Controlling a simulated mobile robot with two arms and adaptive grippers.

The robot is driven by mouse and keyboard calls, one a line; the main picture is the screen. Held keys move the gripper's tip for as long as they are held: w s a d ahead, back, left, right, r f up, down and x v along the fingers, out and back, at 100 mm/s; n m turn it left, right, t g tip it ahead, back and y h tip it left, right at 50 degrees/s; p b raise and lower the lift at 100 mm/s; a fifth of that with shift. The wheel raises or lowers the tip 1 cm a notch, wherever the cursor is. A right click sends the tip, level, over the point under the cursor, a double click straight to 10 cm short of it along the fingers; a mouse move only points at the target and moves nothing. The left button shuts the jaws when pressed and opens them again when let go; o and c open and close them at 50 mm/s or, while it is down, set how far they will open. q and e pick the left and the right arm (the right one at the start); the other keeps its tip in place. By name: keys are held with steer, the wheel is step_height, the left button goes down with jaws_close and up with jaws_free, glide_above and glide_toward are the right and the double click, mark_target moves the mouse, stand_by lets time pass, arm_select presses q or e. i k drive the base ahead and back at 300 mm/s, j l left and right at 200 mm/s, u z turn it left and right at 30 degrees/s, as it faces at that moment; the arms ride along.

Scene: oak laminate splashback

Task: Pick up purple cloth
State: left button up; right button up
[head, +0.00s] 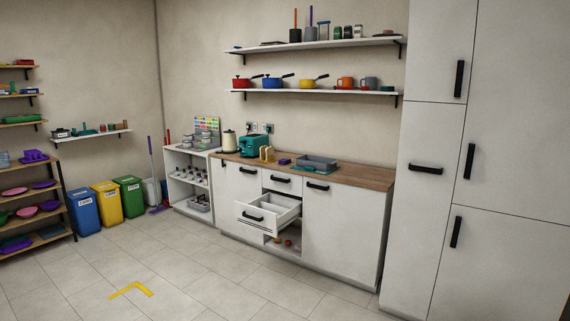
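No purple item is clear enough for me to name it a cloth for certain. A small purple item (284,161) lies on the wooden counter, left of the grey tray. All are far away and small. Neither of my grippers is in view.
The counter (350,174) carries a teal toaster (254,145), a kettle (229,141) and a grey tray (317,162). A drawer (268,211) stands open below it. Blue (84,211), yellow (107,201) and green (129,196) bins stand left.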

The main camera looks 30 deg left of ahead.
mark_target(285, 161)
steer(key=i+j+u, duration=1.25)
steer(key=i+u, duration=0.4)
steer(key=i, duration=0.15)
steer(key=i+z, duration=0.2)
steer(key=i, duration=0.25)
steer(key=i+j+z, duration=0.2)
steer(key=i, duration=0.25)
steer(key=i+j+z, duration=0.2)
steer(key=i, duration=0.25)
steer(key=i+j+z, duration=0.2)
steer(key=i+j, duration=0.1)
steer(key=i, duration=0.1)
